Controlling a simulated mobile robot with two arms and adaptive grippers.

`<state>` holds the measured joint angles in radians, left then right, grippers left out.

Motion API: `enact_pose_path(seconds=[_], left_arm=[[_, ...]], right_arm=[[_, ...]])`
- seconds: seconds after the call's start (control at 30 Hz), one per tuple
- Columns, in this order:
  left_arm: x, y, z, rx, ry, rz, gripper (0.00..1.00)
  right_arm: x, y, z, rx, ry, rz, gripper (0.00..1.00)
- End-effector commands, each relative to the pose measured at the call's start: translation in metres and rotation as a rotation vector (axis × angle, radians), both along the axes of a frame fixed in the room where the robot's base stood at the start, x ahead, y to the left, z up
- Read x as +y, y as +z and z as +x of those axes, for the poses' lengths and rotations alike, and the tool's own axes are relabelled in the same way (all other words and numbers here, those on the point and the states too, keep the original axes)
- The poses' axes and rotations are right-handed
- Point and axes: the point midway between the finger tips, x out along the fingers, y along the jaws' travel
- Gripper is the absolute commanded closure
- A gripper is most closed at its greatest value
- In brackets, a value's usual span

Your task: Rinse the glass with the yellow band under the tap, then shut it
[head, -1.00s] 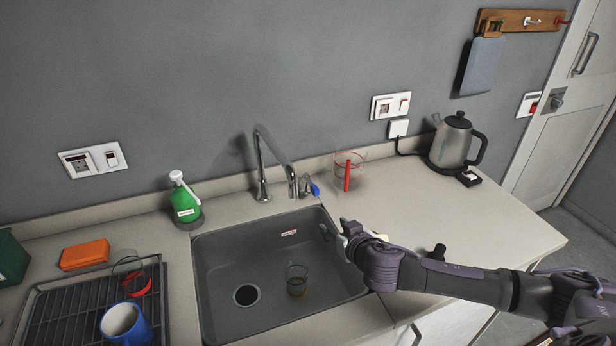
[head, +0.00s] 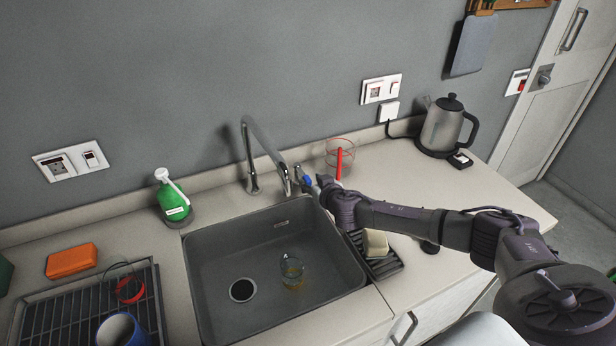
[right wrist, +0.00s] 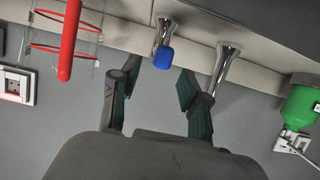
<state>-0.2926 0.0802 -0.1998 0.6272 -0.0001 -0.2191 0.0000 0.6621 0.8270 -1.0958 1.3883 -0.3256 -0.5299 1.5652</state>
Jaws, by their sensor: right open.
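The glass with the yellow band (head: 291,270) stands upright in the grey sink (head: 215,290), right of the drain; yellow shows low on it. The chrome tap (head: 250,160) rises behind the sink, its spout over the basin. I see no water running from it. Its blue-tipped lever (head: 307,182) is on the tap's right side. My right gripper (head: 319,184) is open beside the lever. In the right wrist view, the blue tip (right wrist: 163,57) shows between the two parted fingers (right wrist: 160,68); contact cannot be told. My left gripper is out of view.
A clear jug with a red handle (head: 340,160) stands close behind my right gripper. A pale block (head: 376,243) sits on a dark ribbed tray right of the sink. A green bottle (head: 172,200), drying rack (head: 60,320), red-banded glass (head: 129,291) and blue mug (head: 121,331) are left.

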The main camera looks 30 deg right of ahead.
Motion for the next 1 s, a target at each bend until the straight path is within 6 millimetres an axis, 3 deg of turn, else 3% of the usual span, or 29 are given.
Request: enact_pose_path(seconds=[0.07, 0.23, 0.43, 0.63, 0.9, 1.0], left_arm=[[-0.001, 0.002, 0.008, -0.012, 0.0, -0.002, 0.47], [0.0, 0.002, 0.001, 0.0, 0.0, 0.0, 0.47], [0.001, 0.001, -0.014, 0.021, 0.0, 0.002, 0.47], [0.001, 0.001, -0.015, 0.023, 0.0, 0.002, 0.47], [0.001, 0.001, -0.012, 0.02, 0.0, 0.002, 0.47], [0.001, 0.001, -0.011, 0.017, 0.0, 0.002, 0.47]], right_arm=[[0.0, -0.003, 0.011, -0.001, -0.001, 0.0, 0.54], [-0.001, -0.009, 0.024, -0.001, -0.001, 0.002, 0.54], [-0.001, -0.012, 0.029, 0.0, 0.001, 0.0, 0.54], [-0.001, -0.012, 0.029, 0.0, 0.001, 0.0, 0.54], [-0.001, -0.012, 0.029, 0.0, 0.001, 0.0, 0.97], [-0.001, -0.012, 0.028, 0.0, 0.001, 0.001, 1.0]])
